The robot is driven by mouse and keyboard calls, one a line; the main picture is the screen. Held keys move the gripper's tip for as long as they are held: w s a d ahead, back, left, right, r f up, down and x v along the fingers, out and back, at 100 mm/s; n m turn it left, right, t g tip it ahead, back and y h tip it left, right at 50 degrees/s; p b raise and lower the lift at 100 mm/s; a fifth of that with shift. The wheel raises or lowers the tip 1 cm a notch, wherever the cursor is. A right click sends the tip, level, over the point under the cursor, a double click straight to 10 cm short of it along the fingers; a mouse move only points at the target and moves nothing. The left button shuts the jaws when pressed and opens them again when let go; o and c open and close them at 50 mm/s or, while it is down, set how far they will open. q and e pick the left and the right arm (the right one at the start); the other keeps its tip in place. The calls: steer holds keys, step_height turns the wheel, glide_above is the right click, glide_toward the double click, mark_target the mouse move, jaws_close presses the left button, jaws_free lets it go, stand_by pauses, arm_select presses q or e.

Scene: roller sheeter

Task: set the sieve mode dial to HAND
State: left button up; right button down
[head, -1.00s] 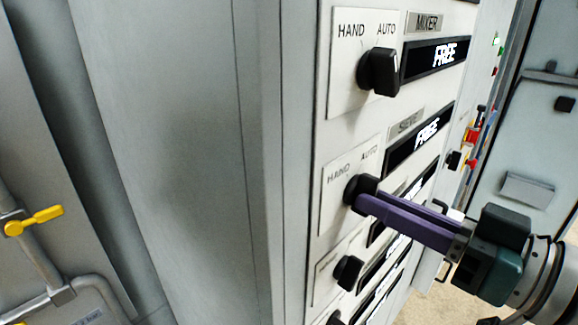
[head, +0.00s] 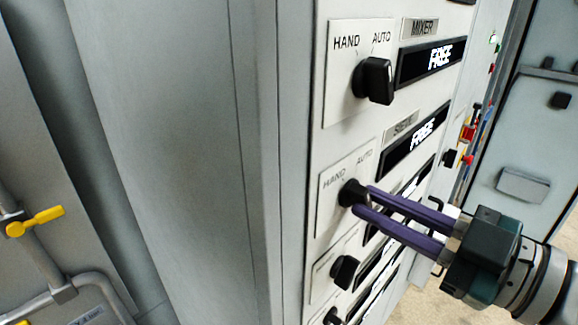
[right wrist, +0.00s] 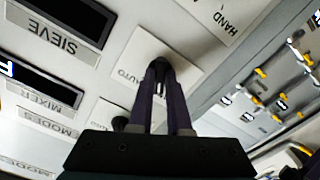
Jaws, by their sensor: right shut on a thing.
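The sieve mode dial (head: 351,192) is a black knob on a white plate (head: 333,215) marked HAND at left and AUTO at right, beside the SIEVE label (head: 401,127). My right gripper (head: 358,199) has its two purple fingers shut on this dial, reaching in from the right. In the right wrist view the fingertips (right wrist: 158,75) close around a black knob on a white plate. The fingers cover much of the dial, so I cannot tell exactly which mark it points to. My left gripper is not in view.
The mixer dial (head: 374,81) sits above on its own HAND/AUTO plate. Another black dial (head: 344,271) sits close below. The SIEVE display (head: 414,139) and MIXER display (head: 431,62) both read FREE. A yellow-handled valve (head: 35,222) is at far left.

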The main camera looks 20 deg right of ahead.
steer(key=shift+r, duration=0.1)
stand_by(0.4)
steer(key=c, duration=0.9)
jaws_free()
steer(key=shift+o, duration=0.2)
steer(key=b+v, duration=0.2)
steer(key=v, duration=0.8)
steer(key=shift+w, duration=0.1)
